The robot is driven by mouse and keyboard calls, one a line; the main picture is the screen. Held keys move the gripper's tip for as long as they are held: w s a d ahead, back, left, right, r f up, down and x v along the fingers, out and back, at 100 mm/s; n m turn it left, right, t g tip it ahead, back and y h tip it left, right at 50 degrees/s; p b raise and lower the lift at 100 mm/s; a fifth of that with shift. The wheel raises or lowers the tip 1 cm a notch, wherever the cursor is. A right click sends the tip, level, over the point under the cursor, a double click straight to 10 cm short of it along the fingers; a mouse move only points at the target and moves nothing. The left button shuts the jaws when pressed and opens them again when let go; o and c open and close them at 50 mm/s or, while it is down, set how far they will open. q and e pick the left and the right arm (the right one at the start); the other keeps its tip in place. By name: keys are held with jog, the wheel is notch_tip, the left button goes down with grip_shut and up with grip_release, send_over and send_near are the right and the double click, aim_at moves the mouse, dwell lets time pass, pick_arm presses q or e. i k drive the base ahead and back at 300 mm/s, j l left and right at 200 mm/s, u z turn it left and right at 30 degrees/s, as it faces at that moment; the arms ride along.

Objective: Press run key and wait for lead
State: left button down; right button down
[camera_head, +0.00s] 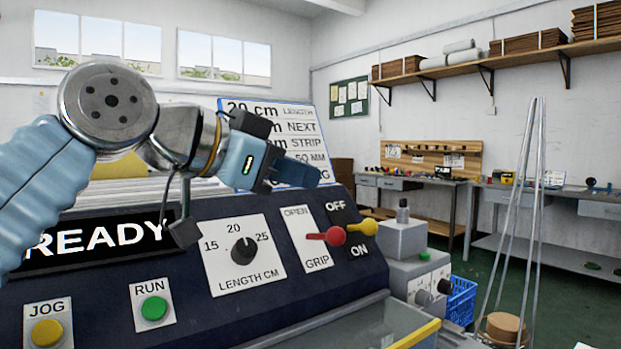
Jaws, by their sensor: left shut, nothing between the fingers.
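The green RUN key (154,308) sits on its white label plate on the dark blue panel of the machine (215,305). A black display (110,240) above it reads READY, partly covered by my left arm. My left gripper (308,178) is shut and empty. It is up and to the right of the RUN key, in front of the lower part of the sign board and clear of the key. My right gripper is not in view. No lead can be made out.
A yellow JOG key (47,333) is left of RUN. A length dial (244,250), a red GRIP lever knob (335,235) and a yellow ON/OFF knob (363,228) are to its right. A blue crate (461,300) and thin upright rods (530,190) stand further right.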

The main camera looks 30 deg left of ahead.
aim_at(154, 309)
jog(key=k+l, duration=0.8)
jog(key=l, duration=0.1)
